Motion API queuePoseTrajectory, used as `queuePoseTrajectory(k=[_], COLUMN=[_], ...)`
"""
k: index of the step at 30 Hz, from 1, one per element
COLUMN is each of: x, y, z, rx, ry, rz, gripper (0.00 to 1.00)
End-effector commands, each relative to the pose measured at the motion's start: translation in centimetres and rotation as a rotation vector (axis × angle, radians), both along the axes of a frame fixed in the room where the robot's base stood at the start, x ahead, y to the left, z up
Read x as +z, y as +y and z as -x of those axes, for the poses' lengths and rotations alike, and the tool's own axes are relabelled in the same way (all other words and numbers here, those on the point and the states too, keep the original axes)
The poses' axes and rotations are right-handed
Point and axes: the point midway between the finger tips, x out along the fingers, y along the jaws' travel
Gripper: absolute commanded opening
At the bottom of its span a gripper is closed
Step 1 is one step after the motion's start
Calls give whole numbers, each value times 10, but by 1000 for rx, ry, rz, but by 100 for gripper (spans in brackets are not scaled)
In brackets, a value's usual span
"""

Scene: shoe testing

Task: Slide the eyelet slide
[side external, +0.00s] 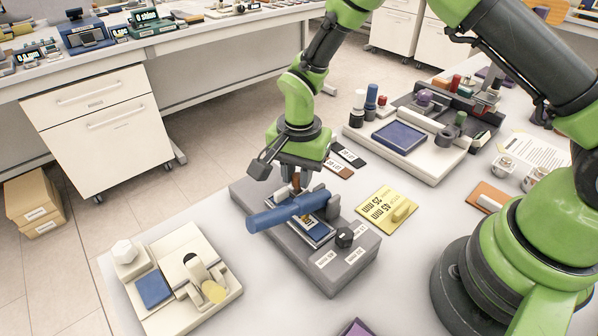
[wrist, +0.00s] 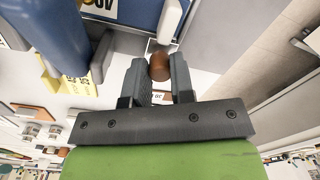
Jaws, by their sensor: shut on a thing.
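A grey test fixture (side external: 345,272) lies on the white table, with a blue bar (side external: 285,213) across it and a framed blue plate (side external: 313,232) with a label on top. My gripper (side external: 295,186) points down at the fixture's far end, behind the blue bar. In the wrist view my gripper (wrist: 160,75) has its two fingers closed on a round brown knob (wrist: 159,64). I take this knob to be the handle of the eyelet slide. The slide's body is mostly hidden by the fingers and the blue bar.
A cream fixture with a blue pad (side external: 154,289) stands at the front left. A yellow card (side external: 386,209) lies right of the grey fixture. A black knob (side external: 344,238) rises from its near end. Another cream fixture (side external: 425,158) stands behind right.

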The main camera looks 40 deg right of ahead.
Motion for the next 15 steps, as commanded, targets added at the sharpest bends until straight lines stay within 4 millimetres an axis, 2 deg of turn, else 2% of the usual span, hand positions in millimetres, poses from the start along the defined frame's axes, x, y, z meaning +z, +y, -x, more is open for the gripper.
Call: queuePoseTrajectory(k=[15], x=[-1], y=[1], z=[-68], rx=[2], ry=[-4], rz=[-1], gripper=[0])
